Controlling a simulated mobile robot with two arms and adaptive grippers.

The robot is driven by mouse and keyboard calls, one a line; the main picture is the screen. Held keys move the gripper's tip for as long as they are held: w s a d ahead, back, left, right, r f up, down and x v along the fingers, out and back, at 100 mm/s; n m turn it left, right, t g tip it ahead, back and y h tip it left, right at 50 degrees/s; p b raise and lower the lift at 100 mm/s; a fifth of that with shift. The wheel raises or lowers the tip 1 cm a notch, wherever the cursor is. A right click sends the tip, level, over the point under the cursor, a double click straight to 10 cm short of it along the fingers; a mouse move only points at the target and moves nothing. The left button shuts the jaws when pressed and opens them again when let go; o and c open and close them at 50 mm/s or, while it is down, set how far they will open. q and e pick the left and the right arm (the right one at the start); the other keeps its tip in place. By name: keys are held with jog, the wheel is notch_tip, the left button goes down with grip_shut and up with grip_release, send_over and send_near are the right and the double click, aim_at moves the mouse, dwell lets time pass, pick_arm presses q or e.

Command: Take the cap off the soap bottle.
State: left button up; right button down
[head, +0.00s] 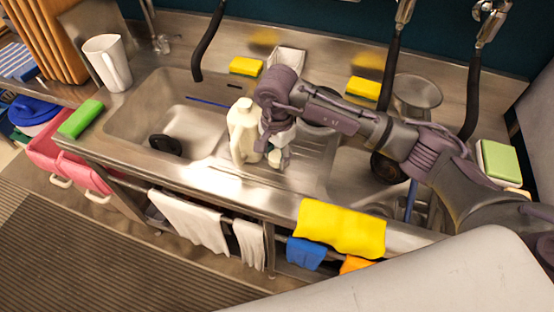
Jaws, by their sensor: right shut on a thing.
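The soap bottle (241,132) is a cream-white jug. It stands upright on the steel counter between the sink basins, with its neck and top uncovered by my gripper. My right gripper (275,156) points down close against the bottle's right side. It is shut on the bottle, as far as I can tell; its fingers and the wrist above hide the grip point. The cap is too small to make out clearly at the top of the bottle. My left gripper is not in view.
A steel basin (150,112) with a black round thing (165,144) lies left. Yellow sponges (246,66) lie behind the bottle. Black hoses hang at the back. A white pitcher (108,62) and a green sponge (81,118) stand left. A yellow cloth (341,228) hangs in front.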

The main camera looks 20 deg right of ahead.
aim_at(277, 170)
notch_tip(277, 170, down, 3)
jog(key=shift+f+p, duration=0.15)
jog(key=shift+p, duration=0.65)
jog(key=shift+f, duration=0.35)
jog(key=shift+f, duration=0.15)
jog(key=c, duration=0.6)
grip_release()
jog(key=shift+c, duration=0.2)
